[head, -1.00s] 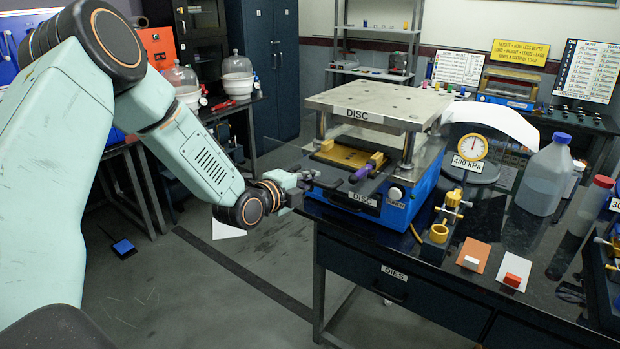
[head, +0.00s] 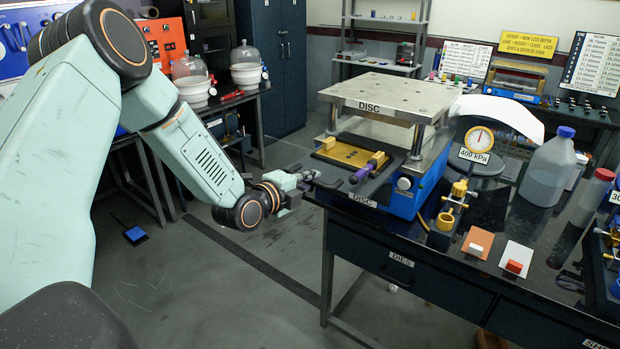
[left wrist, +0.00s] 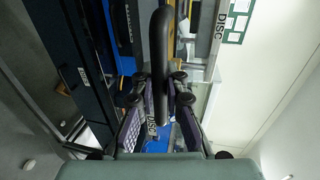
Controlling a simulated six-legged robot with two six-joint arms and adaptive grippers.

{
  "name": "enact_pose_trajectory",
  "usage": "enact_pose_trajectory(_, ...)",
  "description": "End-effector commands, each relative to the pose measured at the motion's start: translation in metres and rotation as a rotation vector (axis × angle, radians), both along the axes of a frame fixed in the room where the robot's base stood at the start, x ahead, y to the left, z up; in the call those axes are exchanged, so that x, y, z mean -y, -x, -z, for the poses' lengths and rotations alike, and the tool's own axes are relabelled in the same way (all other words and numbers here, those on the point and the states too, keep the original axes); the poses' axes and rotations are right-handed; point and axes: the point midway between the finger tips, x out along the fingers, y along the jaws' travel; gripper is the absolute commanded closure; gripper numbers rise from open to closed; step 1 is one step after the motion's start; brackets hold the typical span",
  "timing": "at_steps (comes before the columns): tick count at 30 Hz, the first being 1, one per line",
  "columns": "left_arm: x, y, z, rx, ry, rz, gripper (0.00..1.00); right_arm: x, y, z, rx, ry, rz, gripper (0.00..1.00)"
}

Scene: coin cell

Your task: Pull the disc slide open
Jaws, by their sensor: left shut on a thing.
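The disc press (head: 405,192) has a blue body, a metal top plate marked DISC and metal posts, and stands at the table's near left corner. Its dark slide (head: 338,178), bearing a yellow plate (head: 350,153), sticks out past the front of the blue body. My left gripper (head: 311,177) is at the slide's outer left end. In the left wrist view, its fingers (left wrist: 159,100) are shut on a black bar handle (left wrist: 160,45) running between them. In the head view the handle is mostly hidden by the gripper. My right gripper is not in view.
A pressure gauge (head: 479,139), a yellow-and-brass fitting (head: 447,215), two small cards with blocks and a blue-capped jug (head: 548,170) stand right of the press. Open floor (head: 260,280) lies left of the table. A side bench with glass jars stands behind my arm.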

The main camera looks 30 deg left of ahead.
Motion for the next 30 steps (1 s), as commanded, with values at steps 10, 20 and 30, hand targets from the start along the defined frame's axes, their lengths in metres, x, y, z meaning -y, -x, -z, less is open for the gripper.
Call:
enact_pose_trajectory(10, -0.0008, -0.0006, -0.0024, 0.007, -0.001, -0.002, 1.00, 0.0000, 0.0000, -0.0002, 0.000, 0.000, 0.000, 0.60)
enact_pose_trajectory(20, -0.0005, 0.0012, -0.0015, 0.004, -0.001, -0.001, 0.65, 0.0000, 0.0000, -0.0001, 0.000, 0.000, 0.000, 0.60)
enact_pose_trajectory(30, -0.0011, 0.0036, -0.0011, 0.002, 0.001, -0.002, 0.65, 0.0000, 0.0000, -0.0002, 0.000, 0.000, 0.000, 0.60)
